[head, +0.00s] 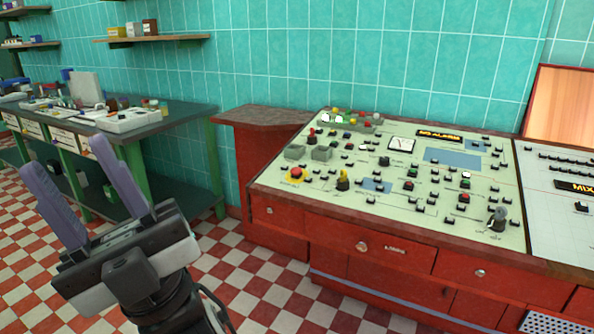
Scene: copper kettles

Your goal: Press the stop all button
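A red mushroom-shaped button on a yellow base (296,173) sits near the front left corner of the pale green control panel (330,187). I take it for the stop all button, but its label is too small to read. My gripper (73,168) is at the lower left, in front of the desk and left of the button. Its two purple fingers point up and stand wide apart, with nothing between them. Nothing covers the button.
The red control desk (365,250) has more knobs, switches and a lever (497,218). A workbench (175,118) with clutter stands at the left. Shelves (150,40) hang on the teal tiled wall. Checkered floor (245,272) lies open between bench and desk.

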